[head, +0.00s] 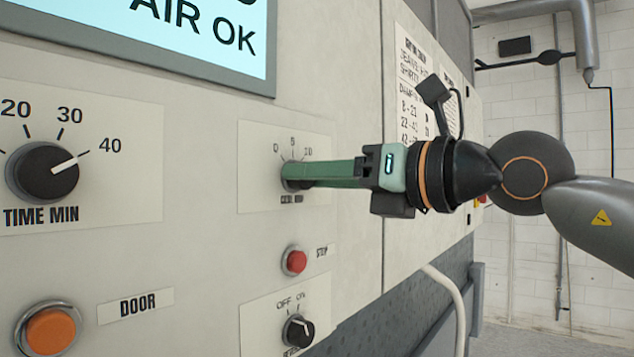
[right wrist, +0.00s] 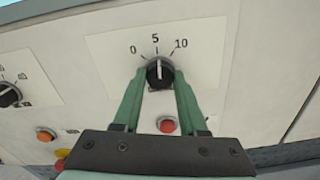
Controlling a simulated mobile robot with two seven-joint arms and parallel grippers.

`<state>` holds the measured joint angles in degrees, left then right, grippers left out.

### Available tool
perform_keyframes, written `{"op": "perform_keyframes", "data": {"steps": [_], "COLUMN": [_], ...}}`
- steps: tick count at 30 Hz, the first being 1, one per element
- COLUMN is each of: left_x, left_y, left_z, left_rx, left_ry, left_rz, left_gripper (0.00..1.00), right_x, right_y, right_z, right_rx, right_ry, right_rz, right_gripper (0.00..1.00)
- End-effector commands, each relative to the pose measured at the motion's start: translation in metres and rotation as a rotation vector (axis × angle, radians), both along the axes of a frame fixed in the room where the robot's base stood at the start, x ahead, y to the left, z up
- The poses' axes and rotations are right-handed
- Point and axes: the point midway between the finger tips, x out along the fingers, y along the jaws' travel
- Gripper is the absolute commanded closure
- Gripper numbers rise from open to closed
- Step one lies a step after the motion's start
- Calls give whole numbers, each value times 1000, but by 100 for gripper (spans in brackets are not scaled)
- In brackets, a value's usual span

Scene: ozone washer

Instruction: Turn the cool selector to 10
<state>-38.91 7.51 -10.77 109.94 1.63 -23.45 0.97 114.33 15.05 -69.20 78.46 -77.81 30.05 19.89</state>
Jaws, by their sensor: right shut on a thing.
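The cool selector (right wrist: 159,71) is a small black knob on a pale plate marked 0, 5 and 10. In the right wrist view its white line points up, at or close to the 5. My right gripper (right wrist: 160,78) has its green fingers on both sides of the knob and is shut on it. In the head view the right gripper (head: 294,175) reaches in from the right, and its fingers hide most of the knob. The scale plate (head: 262,140) shows above the fingers. My left gripper is not in view.
A time knob (head: 43,172) pointing near 40 is to the left. A red stop button (head: 294,261) and a black off/on knob (head: 298,331) sit below the selector. An orange door button (head: 50,331) is at the lower left. A display (head: 200,32) is above.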

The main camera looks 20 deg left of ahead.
Motion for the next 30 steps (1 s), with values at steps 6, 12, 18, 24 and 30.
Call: {"op": "perform_keyframes", "data": {"steps": [6,12,18,24,30], "left_x": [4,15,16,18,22], "left_y": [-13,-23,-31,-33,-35], "left_z": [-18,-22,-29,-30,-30], "left_rx": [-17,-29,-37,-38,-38], "left_ry": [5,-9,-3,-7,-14], "left_rz": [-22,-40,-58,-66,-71], "left_gripper": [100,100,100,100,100], "right_x": [0,0,0,1,0], "right_y": [0,0,0,0,0], "right_z": [-4,-3,-2,-1,0], "right_rx": [51,107,158,196,217], "right_ry": [131,285,427,531,590], "right_rz": [-2,-1,-1,-2,-1], "right_gripper": [100,100,100,100,100]}}
